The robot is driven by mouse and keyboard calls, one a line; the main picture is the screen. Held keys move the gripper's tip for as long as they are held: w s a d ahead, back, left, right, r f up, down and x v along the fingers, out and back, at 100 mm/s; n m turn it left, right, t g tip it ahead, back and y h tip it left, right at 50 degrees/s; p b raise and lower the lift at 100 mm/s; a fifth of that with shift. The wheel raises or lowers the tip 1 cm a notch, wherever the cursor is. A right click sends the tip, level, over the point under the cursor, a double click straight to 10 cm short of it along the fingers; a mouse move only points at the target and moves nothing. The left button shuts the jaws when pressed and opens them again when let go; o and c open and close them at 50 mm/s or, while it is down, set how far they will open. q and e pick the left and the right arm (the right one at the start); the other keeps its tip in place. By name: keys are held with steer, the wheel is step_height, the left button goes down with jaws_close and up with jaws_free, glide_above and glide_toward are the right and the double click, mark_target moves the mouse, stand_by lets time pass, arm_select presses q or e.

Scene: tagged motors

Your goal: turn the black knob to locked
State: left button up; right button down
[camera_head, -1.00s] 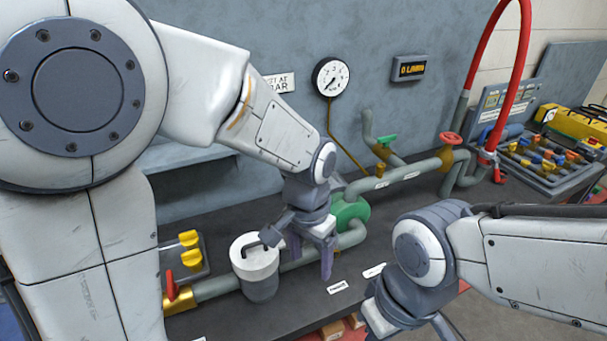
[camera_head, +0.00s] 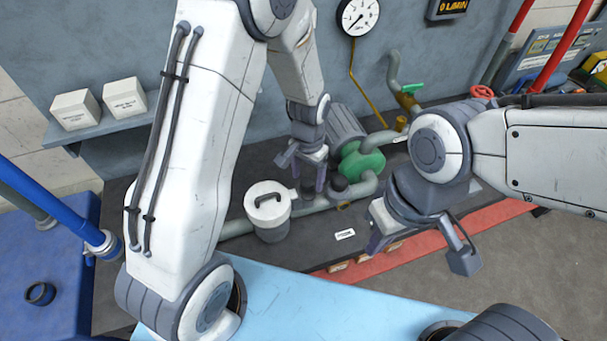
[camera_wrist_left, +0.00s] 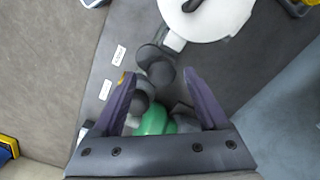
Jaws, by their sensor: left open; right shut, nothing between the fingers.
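A small dark round knob (camera_head: 338,183) sits on the grey pipe beside the green pump (camera_head: 362,163) in the head view. In the left wrist view a dark rounded knob (camera_wrist_left: 160,73) shows between the finger tips; whether it is touched cannot be told. Any lock marking is too small to read. My left gripper (camera_head: 308,180) points down, open, just left of the knob in the head view; its two purple fingers also show in the left wrist view (camera_wrist_left: 160,80). My right gripper (camera_head: 378,242) is shut and empty, in front of the bench.
A white-lidded canister (camera_head: 268,205) stands left of the left gripper. Grey pipes, a green-handled valve (camera_head: 412,88) and a pressure gauge (camera_head: 357,15) are behind. A shelf with two white boxes (camera_head: 125,98) is at left. A white label (camera_head: 345,234) lies on the dark bench.

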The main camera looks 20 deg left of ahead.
arm_select(q)
steer(key=shift+f, duration=0.55)
